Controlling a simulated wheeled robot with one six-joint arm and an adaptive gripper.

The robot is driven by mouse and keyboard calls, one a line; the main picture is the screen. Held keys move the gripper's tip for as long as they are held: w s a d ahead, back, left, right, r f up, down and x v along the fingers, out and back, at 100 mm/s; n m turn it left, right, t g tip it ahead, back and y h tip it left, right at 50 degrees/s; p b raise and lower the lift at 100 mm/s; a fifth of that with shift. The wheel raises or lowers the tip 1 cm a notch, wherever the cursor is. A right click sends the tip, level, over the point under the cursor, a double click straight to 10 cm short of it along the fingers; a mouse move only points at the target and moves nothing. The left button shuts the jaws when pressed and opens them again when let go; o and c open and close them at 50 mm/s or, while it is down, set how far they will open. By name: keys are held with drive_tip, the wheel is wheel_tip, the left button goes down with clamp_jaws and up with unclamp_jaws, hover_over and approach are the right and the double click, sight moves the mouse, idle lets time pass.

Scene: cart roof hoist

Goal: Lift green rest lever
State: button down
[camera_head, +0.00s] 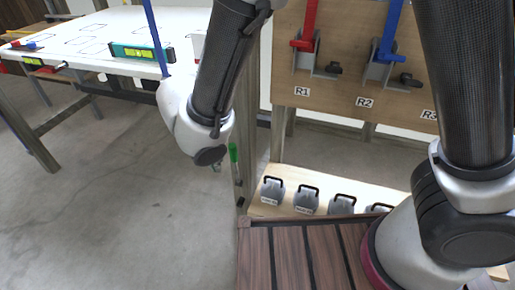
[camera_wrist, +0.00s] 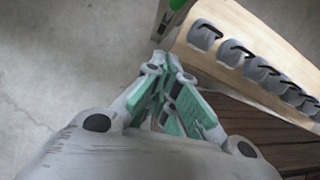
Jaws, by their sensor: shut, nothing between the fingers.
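The green rest lever (camera_head: 233,154) is a slim green handle on the side of a wooden post, just right of my wrist in the head view. In the wrist view its green end (camera_wrist: 177,4) shows at the top edge, on a grey metal part, beyond my fingertips. My gripper (camera_wrist: 165,72) has green-padded fingers, shut and empty, pointing toward the lever with the tips close below it in the picture. I cannot tell whether they touch. In the head view my wrist hides nearly all of the gripper.
A wooden shelf (camera_head: 257,209) with several grey weights (camera_head: 306,201) with black handles lies right of the lever. Above it is a board (camera_head: 341,77) with red (camera_head: 307,25) and blue (camera_head: 390,32) levers. A dark slatted deck (camera_head: 289,257) is in front. A white table (camera_head: 103,24) stands back left; floor between is clear.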

sight(234, 154)
drive_tip(key=w+d+f, duration=0.2)
drive_tip(key=w+f, duration=0.6)
drive_tip(key=f, duration=0.1)
drive_tip(key=shift+d, duration=0.15)
idle(0.4)
drive_tip(key=shift+w+d+r, duration=0.15)
drive_tip(key=shift+w, duration=0.3)
drive_tip(key=shift+w+d+r, duration=0.2)
drive_tip(key=shift+w, duration=0.3)
drive_tip(key=shift+w+d+r, duration=0.15)
drive_tip(key=shift+w, duration=0.3)
